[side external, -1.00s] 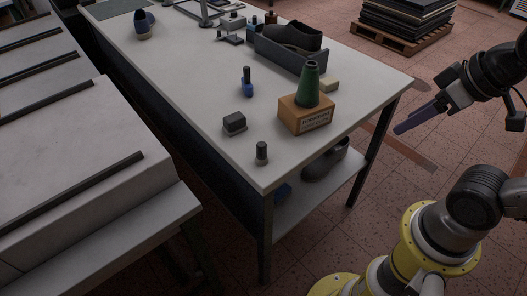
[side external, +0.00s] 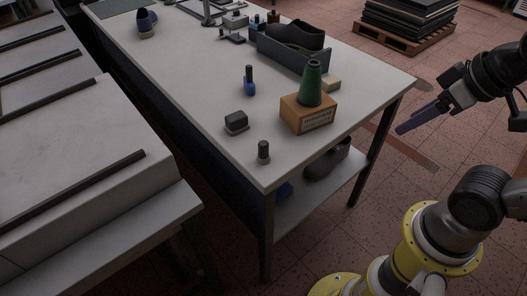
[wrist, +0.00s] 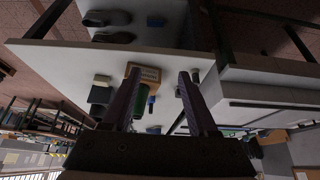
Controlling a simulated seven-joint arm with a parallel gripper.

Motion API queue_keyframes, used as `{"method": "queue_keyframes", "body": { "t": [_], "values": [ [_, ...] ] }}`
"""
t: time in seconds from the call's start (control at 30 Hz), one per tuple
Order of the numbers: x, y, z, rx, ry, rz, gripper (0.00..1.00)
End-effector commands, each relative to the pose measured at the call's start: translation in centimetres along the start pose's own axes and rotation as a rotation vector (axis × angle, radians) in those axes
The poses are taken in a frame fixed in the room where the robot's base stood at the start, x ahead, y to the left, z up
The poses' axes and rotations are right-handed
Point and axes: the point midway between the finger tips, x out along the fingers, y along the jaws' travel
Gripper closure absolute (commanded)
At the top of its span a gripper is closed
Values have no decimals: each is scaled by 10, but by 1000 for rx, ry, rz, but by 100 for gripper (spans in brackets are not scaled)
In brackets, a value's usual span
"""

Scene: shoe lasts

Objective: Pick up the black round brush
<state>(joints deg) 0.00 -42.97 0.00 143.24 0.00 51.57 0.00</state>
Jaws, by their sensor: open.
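A small dark upright cylinder on a wider grey base (side external: 263,153), the likeliest black round brush, stands near the front corner of the white table (side external: 190,95). It seems to show partly beside the right finger in the wrist view (wrist: 195,76). A dark blocky piece on a grey base (side external: 236,121) sits behind it and could also be a brush. My gripper (side external: 402,129) is open and empty, off the table's right side and well apart from both. In the wrist view my gripper (wrist: 160,75) has its two fingers spread.
A green cone (side external: 311,82) stands on a brown box (side external: 308,113) toward the table's right edge. A blue bottle with a dark cap (side external: 249,82) stands behind the blocky piece. The table's left middle is clear.

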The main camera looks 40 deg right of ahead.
Motion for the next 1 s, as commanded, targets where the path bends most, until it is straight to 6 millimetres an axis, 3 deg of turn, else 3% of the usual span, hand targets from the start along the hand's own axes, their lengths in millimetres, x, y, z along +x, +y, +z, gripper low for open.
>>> {"method": "queue_keyframes", "body": {
  "t": [0.33, 0.53, 0.77, 1.0],
  "values": [
    [0, 0, 0, -8, 0, 0, 31],
    [-8, 0, -5, -156, 1, 0, 31],
    [-27, -6, -65, -480, -24, -19, 31],
    [-7, -30, -142, -830, -119, -93, 31]
  ]
}}
